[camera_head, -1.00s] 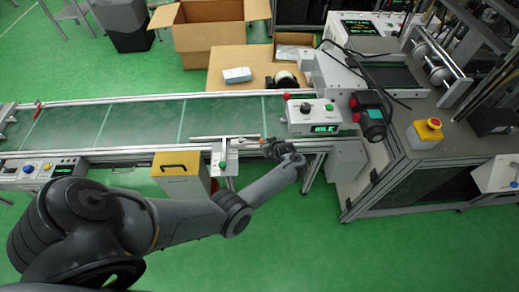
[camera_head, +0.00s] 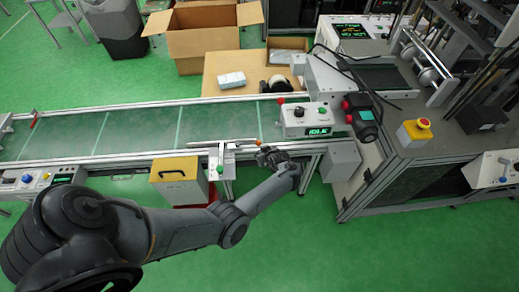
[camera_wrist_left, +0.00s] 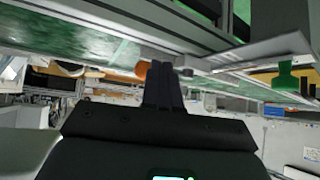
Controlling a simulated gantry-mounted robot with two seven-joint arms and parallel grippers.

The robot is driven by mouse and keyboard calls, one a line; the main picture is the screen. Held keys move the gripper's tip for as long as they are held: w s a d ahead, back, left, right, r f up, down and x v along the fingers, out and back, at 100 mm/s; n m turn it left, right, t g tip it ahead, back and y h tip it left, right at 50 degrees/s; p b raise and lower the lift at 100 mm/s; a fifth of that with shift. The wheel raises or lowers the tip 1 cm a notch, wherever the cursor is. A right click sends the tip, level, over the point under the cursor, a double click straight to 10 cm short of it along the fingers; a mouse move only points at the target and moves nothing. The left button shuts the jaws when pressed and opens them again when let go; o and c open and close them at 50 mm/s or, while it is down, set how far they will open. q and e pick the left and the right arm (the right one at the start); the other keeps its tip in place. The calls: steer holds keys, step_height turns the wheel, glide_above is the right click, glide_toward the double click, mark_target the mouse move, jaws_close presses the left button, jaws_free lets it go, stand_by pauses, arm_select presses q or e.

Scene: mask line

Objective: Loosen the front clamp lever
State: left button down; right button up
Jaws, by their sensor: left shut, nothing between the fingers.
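The front guide rail of the conveyor carries a clamp bracket with a green knob (camera_head: 222,168); the knob also shows in the left wrist view (camera_wrist_left: 285,76). A thin rod along the rail has an orange ball (camera_head: 258,141) at its right end, which looks like the lever's tip. In the left wrist view the orange ball (camera_wrist_left: 142,71) sits just left of my fingertips. My left gripper (camera_head: 262,154) is shut and empty, close to the ball on its near side. I cannot tell whether it touches the ball. My right gripper is not in view.
A control box (camera_head: 308,120) reading IDLE stands on the conveyor to the right of my gripper. A yellow-topped bin (camera_head: 175,170) stands in front of the conveyor. The conveyor belt (camera_head: 140,127) is empty. Green floor lies open in front.

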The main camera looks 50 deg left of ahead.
arm_select(q)
steer(key=w+p+v, duration=0.1)
steer(key=p+v, duration=0.1)
steer(key=v, duration=0.8)
steer(key=shift+s+d+p, duration=0.15)
steer(key=shift+d+p, duration=0.15)
steer(key=shift+p, duration=0.05)
